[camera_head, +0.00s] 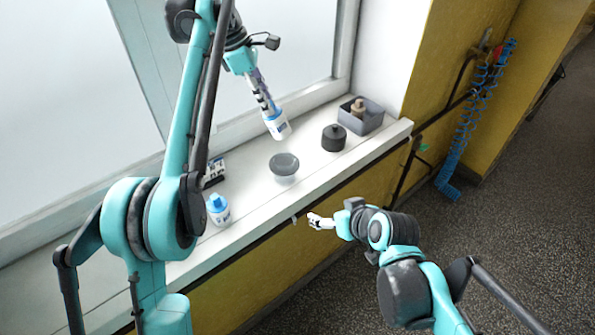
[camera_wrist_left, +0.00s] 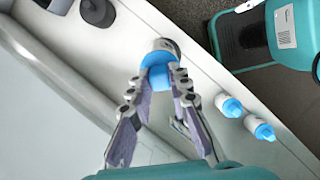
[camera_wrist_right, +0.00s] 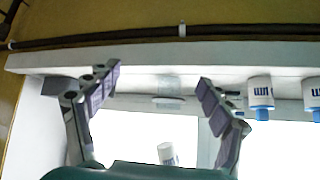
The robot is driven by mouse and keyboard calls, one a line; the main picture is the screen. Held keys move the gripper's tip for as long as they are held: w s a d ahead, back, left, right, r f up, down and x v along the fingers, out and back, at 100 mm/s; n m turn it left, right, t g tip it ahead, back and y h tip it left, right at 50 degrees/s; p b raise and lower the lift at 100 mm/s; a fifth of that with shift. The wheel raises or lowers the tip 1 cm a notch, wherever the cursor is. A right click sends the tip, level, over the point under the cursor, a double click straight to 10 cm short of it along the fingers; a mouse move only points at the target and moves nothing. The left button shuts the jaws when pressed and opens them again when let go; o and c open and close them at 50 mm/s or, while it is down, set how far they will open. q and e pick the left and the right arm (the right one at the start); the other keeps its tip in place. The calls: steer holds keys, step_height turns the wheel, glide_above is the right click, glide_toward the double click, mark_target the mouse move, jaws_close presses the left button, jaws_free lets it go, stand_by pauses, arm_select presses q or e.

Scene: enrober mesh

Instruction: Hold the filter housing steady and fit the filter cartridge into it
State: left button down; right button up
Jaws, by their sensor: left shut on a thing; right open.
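The filter cartridge (camera_head: 278,127) is white with a blue cap end. My left gripper (camera_head: 268,110) is shut on its blue end (camera_wrist_left: 158,75) and holds it tilted above the sill. A clear, grey-topped bowl (camera_head: 285,173), seemingly the filter housing, stands on the sill below and in front of the cartridge, apart from it. It shows faintly in the right wrist view (camera_wrist_right: 168,88). My right gripper (camera_head: 315,221) is open and empty off the sill's front edge; its spread fingers (camera_wrist_right: 152,88) face the housing with a gap.
A black round knobbed piece (camera_head: 333,138) and a grey box (camera_head: 373,121) stand to the right. A window backs the sill. A blue coiled hose (camera_head: 478,110) hangs at right.

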steer(key=w+a+n+t+y, duration=0.1)
steer(key=w+a, duration=0.1)
steer(key=w, duration=0.2)
steer(key=w+a+n+y, duration=0.1)
steer(key=w+a, duration=0.1)
steer(key=w, duration=0.2)
steer(key=w+a+n+t+y, duration=0.1)
steer(key=w+a, duration=0.1)
steer(key=w, duration=0.2)
steer(key=shift+a+f+t+y, duration=0.25)
steer(key=shift+a+t+y, duration=0.05)
steer(key=shift+a+y, duration=0.1)
steer(key=shift+w+a+f+n, duration=0.15)
steer(key=shift+w+a+n, duration=0.1)
steer(key=shift+w+n, duration=0.25)
steer(key=shift+y, duration=0.3)
steer(key=x, duration=1.2)
steer(key=shift+w, duration=0.25)
steer(key=c, duration=1.2)
steer(key=shift+o, duration=0.2)
